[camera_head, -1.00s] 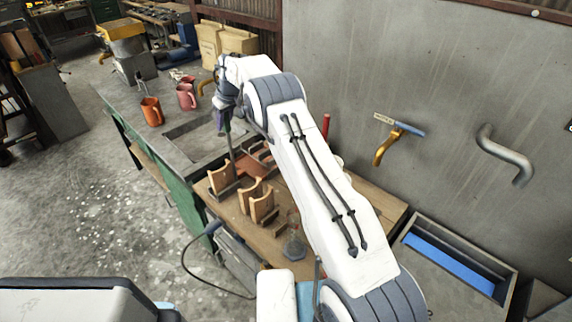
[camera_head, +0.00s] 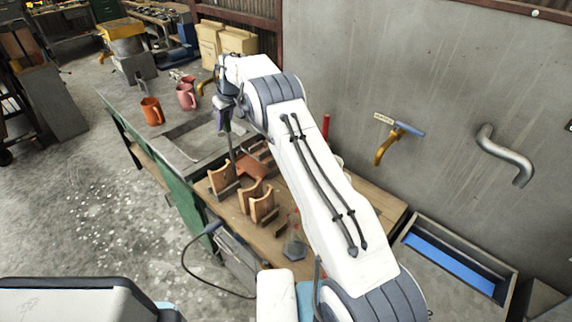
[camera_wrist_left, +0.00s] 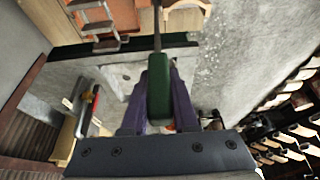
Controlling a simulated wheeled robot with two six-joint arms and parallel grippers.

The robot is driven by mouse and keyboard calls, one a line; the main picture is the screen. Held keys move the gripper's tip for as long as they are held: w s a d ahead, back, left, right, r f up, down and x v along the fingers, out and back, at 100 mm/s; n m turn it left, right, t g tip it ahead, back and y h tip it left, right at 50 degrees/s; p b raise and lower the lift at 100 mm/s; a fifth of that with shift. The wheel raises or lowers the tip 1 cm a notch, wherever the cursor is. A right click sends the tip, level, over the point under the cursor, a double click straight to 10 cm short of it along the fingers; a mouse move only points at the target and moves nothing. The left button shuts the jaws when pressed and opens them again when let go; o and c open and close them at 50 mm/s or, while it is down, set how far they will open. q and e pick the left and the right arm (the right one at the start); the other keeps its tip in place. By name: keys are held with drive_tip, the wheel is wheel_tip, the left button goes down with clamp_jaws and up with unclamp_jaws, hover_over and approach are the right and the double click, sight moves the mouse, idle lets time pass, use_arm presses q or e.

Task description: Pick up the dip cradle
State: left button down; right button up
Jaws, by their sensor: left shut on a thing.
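My left gripper (camera_head: 222,118) is over the far part of the bench in the head view. In the left wrist view its purple fingers (camera_wrist_left: 158,100) are shut on a dark green handle (camera_wrist_left: 159,85). I take this handle, with its thin rod, to be the dip cradle. In the head view its thin dark rod (camera_head: 231,145) hangs down almost upright to the wooden stands. The rod's lower end is partly hidden among them, so I cannot tell whether it is clear of the bench. My right gripper is not in view.
Several curved wooden stands (camera_head: 262,207) stand on the wooden worktop. A blue-lined trough (camera_head: 450,262) is at the right. A grey wall (camera_head: 430,80) closes the right side.

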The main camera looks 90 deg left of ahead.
use_arm(q)
drive_tip(key=shift+r, duration=0.3)
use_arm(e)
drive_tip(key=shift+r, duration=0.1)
